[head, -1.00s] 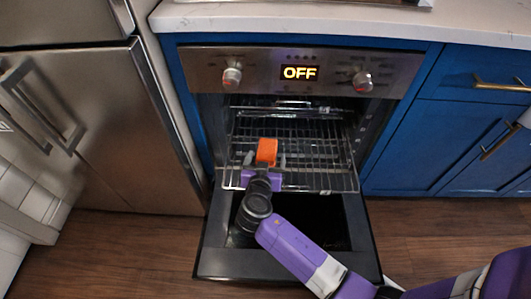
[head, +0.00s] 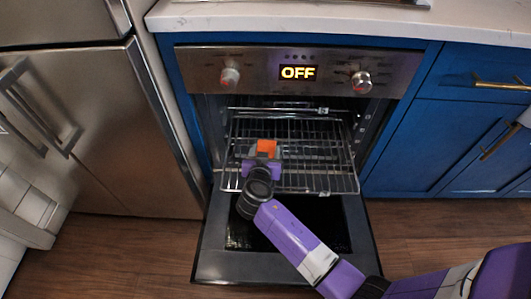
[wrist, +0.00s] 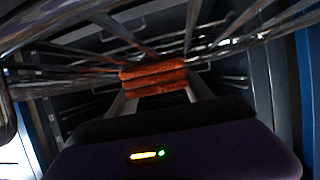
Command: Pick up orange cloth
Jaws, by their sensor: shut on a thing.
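The orange cloth (head: 266,146) is a small folded block at the oven rack in the head view. In the wrist view the orange cloth (wrist: 153,77) shows as stacked folds between the two fingers. My gripper (head: 264,155) is shut on it, and it also shows in the wrist view (wrist: 155,92). The fingers reach in over the open oven door. Whether the cloth touches the rack is hard to tell.
The oven door (head: 285,262) is folded down and open. A wire rack (head: 315,180) is pulled partly out around my gripper. A steel fridge (head: 120,130) stands left, blue cabinets (head: 440,150) right. The oven display reads OFF.

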